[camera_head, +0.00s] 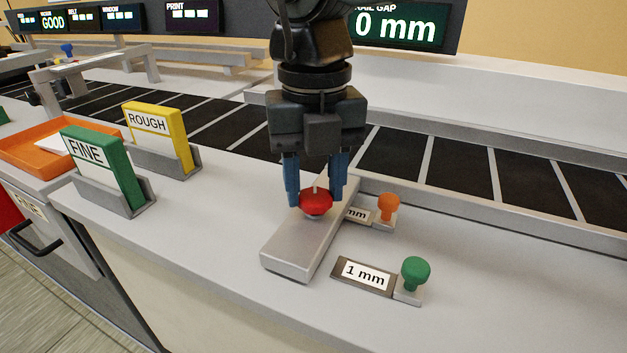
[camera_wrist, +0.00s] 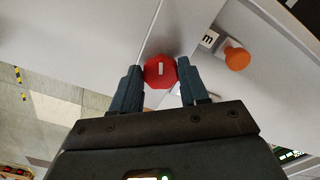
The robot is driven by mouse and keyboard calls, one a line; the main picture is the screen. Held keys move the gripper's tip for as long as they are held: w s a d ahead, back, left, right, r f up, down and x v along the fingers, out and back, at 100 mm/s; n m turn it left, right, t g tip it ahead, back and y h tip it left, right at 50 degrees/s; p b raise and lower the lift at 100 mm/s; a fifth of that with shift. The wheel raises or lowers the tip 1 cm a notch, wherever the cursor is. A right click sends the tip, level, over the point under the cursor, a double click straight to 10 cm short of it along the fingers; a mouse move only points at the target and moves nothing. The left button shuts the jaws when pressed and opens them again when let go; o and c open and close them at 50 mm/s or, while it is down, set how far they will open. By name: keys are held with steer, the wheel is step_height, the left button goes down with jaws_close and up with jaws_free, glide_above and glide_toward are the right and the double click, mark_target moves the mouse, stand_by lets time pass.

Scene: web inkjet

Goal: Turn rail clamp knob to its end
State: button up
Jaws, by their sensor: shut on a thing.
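The red clamp knob (camera_head: 316,203) sits on a grey metal block (camera_head: 297,252) at the front of the conveyor. My gripper (camera_head: 316,190) comes down from above with its two blue fingers on either side of the knob, shut on it. In the wrist view the knob (camera_wrist: 160,71) is between the fingertips (camera_wrist: 160,80), and a white line mark shows on its top. The rail gap display (camera_head: 397,25) at the top reads 0 mm, its left part hidden by my arm.
An orange knob (camera_head: 388,207) with a partly hidden mm label and a green knob (camera_head: 415,270) beside a 1 mm label (camera_head: 366,274) stand close on the right. Green FINE (camera_head: 103,168) and yellow ROUGH (camera_head: 157,136) cards stand at left. The dark conveyor (camera_head: 464,170) runs behind.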

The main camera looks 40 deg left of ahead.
mark_target(315, 192)
steer(key=m, duration=0.4)
steer(key=shift+m+b, duration=0.35)
steer(key=shift+m, duration=0.05)
stand_by(0.4)
steer(key=o, duration=1.1)
steer(key=shift+c, duration=0.2)
step_height(315, 192, up, 8)
steer(key=shift+f+p, duration=0.1)
steer(key=shift+p, duration=0.4)
